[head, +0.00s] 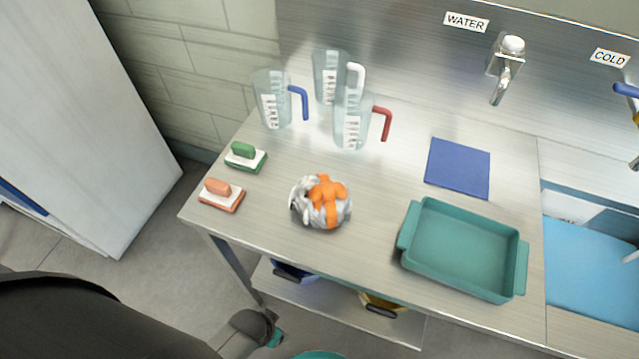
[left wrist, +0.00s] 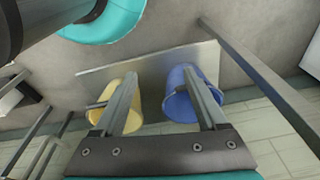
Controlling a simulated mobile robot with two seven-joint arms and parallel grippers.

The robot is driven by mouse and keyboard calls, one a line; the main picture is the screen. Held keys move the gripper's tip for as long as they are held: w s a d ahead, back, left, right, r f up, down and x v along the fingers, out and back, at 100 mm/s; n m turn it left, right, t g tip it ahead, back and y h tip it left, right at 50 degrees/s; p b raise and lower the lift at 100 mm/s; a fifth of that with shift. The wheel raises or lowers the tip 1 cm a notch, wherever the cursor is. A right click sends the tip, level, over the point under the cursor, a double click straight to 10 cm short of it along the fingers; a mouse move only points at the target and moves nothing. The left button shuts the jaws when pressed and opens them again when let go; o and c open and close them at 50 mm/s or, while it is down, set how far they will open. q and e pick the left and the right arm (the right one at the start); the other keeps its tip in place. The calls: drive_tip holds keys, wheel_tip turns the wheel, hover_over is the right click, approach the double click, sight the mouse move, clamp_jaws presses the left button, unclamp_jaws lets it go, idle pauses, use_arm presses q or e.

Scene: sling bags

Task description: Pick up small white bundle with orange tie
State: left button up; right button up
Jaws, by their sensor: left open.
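The small white bundle with an orange tie (head: 320,203) sits on the steel counter (head: 375,185), near its front edge and left of the middle. The orange tie lies over its top and down its front. My left gripper (left wrist: 159,75) is open and empty in the left wrist view, with its two fingers apart. It is below the counter, facing the lower shelf and away from the bundle. The bundle does not show in the left wrist view. In the head view my left gripper's fingers cannot be made out. My right gripper is not in view.
Clear jugs (head: 352,122) stand behind the bundle. A green brush (head: 245,157) and an orange brush (head: 221,195) lie left of it. A teal tray (head: 463,249) and blue cloth (head: 458,168) lie right. Yellow (left wrist: 97,114) and blue (left wrist: 180,105) buckets stand on the lower shelf.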

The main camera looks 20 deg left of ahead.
use_arm(q)
drive_tip(key=w+r+t+p, duration=0.1)
drive_tip(key=w+r+p, duration=0.2)
drive_tip(key=r, duration=0.9)
drive_tip(key=w+r+p, duration=0.3)
drive_tip(key=w+r, duration=0.1)
drive_tip(key=r, duration=0.8)
drive_tip(key=w+d+r+m+g+h+p, duration=0.1)
drive_tip(key=w+d+r+m+p, duration=0.1)
drive_tip(key=w+d+r+m, duration=0.45)
drive_tip(key=w+d+r+m+h+p, duration=0.15)
drive_tip(key=w+d+r, duration=0.25)
drive_tip(key=r, duration=0.5)
drive_tip(key=w+a+r+m+g+y, duration=0.2)
drive_tip(key=w+a+r+m+y, duration=0.1)
drive_tip(key=w+a+r, duration=0.3)
hover_over(322, 187)
drive_tip(key=f, duration=0.8)
drive_tip(key=shift+s+d+f, duration=0.15)
drive_tip(key=shift+s+d, duration=0.1)
drive_tip(key=shift+s, duration=0.1)
drive_tip(key=shift+w+a+f, duration=0.15)
drive_tip(key=shift+f, duration=1.2)
drive_tip(key=shift+w+a+f, duration=0.15)
drive_tip(key=shift+f, duration=1.2)
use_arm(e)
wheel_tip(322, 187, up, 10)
